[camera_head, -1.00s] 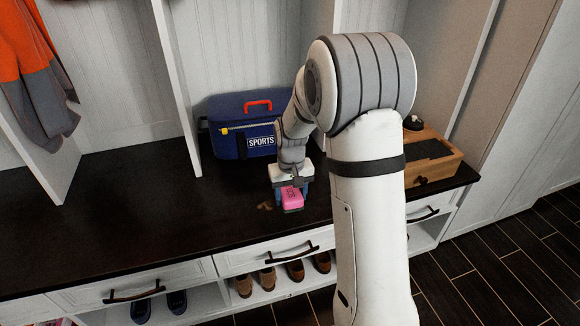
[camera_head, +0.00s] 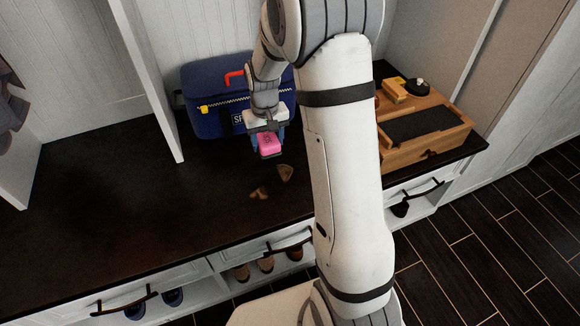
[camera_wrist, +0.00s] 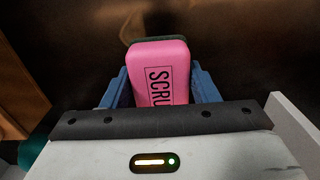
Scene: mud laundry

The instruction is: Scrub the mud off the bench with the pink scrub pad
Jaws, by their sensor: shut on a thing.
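The pink scrub pad (camera_head: 269,144) is held in my gripper (camera_head: 268,148), whose blue fingers are shut on its two sides. In the wrist view the pad (camera_wrist: 160,72) shows part of a black "SCRU" label and a dark far edge. Brown mud patches (camera_head: 259,193) lie on the dark bench top (camera_head: 130,215), in front of the pad and a little below it in the head view. Another mud patch (camera_head: 285,172) lies closer to the pad. I cannot tell whether the pad touches the bench.
A blue sports bag (camera_head: 205,100) stands behind my gripper against the back wall. A wooden box (camera_head: 430,125) with a dark top sits at the right end of the bench. White dividers (camera_head: 150,90) rise from the bench. The bench's left part is clear.

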